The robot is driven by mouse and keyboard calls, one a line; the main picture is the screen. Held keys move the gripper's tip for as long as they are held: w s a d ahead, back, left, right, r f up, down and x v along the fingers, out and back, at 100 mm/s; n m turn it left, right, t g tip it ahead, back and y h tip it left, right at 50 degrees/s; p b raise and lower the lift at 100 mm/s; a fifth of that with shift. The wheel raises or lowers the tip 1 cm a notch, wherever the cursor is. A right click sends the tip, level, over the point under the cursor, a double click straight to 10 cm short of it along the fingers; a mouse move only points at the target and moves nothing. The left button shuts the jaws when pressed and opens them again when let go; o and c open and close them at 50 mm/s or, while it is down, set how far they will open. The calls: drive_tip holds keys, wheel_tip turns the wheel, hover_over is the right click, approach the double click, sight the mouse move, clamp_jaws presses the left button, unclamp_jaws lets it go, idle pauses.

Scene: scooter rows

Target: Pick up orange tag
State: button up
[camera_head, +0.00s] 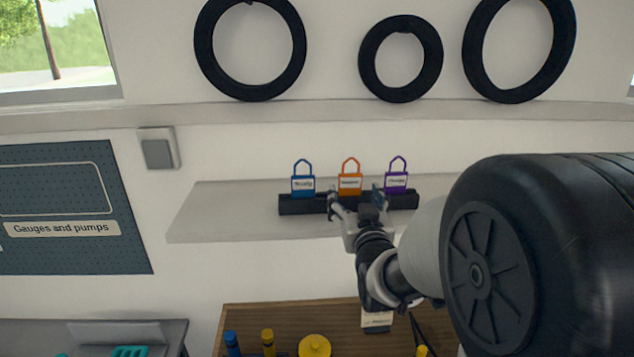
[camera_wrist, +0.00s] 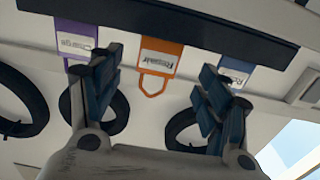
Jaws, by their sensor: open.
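The orange tag (camera_head: 350,182) stands upright in a black holder (camera_head: 297,206) on the wall shelf, between a blue tag (camera_head: 303,184) and a purple tag (camera_head: 396,181). My gripper (camera_head: 357,199) is open and empty in front of the holder, just below the orange tag in the head view. In the wrist view, which looks upside down, the orange tag (camera_wrist: 159,58) reads "Repair" and its loop lies between my two open fingers (camera_wrist: 158,88). The fingers appear apart from it. The purple tag (camera_wrist: 76,40) and blue tag (camera_wrist: 232,75) show beyond the fingers on either side.
The shelf (camera_head: 220,215) has bare room left of the holder. Tyres (camera_head: 250,95) stand on a higher ledge. A wooden bench (camera_head: 290,312) with yellow and blue items lies below. A pegboard (camera_head: 70,255) hangs at left.

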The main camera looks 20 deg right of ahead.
sight(350, 185)
drive_tip(key=w, duration=0.2)
drive_tip(key=w+d+p, duration=0.1)
drive_tip(key=w, duration=0.2)
drive_tip(key=shift+d+f, duration=0.1)
drive_tip(key=shift+f, duration=0.05)
drive_tip(key=c, duration=1)
